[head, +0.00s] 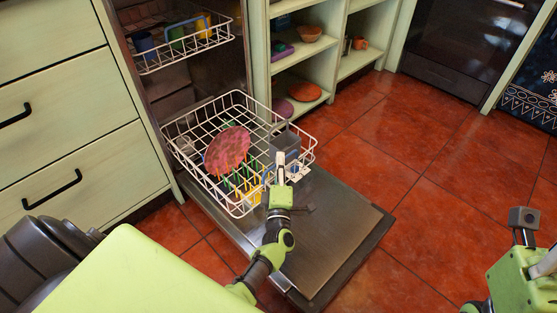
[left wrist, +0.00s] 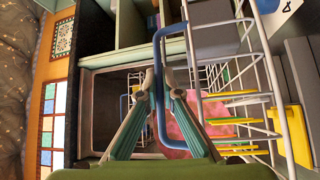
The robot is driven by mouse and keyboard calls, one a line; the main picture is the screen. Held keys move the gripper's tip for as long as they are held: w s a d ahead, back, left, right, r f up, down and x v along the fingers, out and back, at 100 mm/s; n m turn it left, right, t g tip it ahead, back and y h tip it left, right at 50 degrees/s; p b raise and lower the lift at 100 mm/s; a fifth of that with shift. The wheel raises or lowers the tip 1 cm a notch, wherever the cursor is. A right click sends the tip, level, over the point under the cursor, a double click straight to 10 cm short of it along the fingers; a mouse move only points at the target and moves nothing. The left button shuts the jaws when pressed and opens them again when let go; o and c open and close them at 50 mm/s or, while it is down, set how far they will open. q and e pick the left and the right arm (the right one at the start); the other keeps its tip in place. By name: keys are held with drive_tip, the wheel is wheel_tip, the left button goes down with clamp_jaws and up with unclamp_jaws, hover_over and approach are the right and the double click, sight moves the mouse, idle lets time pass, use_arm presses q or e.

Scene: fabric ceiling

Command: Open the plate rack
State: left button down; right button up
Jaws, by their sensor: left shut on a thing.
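The plate rack (head: 205,118), a white wire basket, is pulled out over the lowered dishwasher door. It holds a pink speckled plate (head: 227,150) standing among green and yellow tines. My left gripper (head: 281,158) is at the rack's front right side. In the left wrist view its fingers (left wrist: 159,82) are closed about a blue bar (left wrist: 163,115) beside the white rack wires (left wrist: 262,55). The plate shows blurred behind the bar there. My right gripper (head: 545,263) is at the lower right edge, partly cut off; its opening is unclear.
The open dishwasher door (head: 330,218) lies low over the red tile floor (head: 420,190). An upper rack (head: 190,50) with cups sits above. Drawers (head: 70,165) stand left, and open shelves (head: 345,65) stand behind right. The floor right of the door is clear.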

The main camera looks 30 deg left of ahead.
use_arm(q)
drive_tip(key=c, duration=2.2)
unclamp_jaws()
drive_tip(key=shift+s+d+f, duration=0.1)
drive_tip(key=shift+s, duration=0.15)
drive_tip(key=v, duration=0.7)
